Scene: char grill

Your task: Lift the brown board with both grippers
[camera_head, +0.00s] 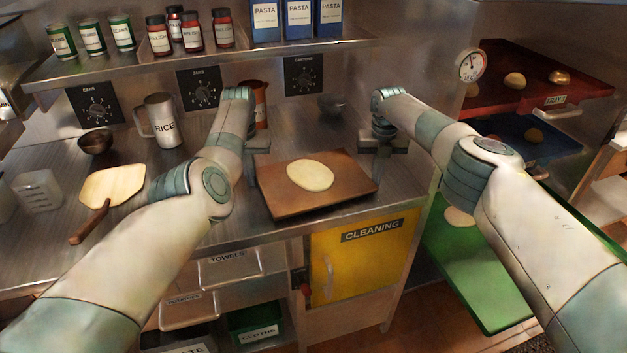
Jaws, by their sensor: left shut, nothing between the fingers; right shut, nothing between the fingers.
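The brown board (337,196) lies on the steel counter near its front edge, slightly angled. A round pale piece of dough (311,175) rests on it. My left gripper (259,158) is at the board's left side near the far left corner, shut with nothing in it. My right gripper (377,176) is at the board's right side, also shut with nothing in it. The fingertips are small and dark here, so I cannot tell whether either touches the board's edge.
A wooden peel (112,186) lies at left. A shelf (200,58) with cans, jars and pasta boxes overhangs the back. Red (590,88), blue and green trays are at right.

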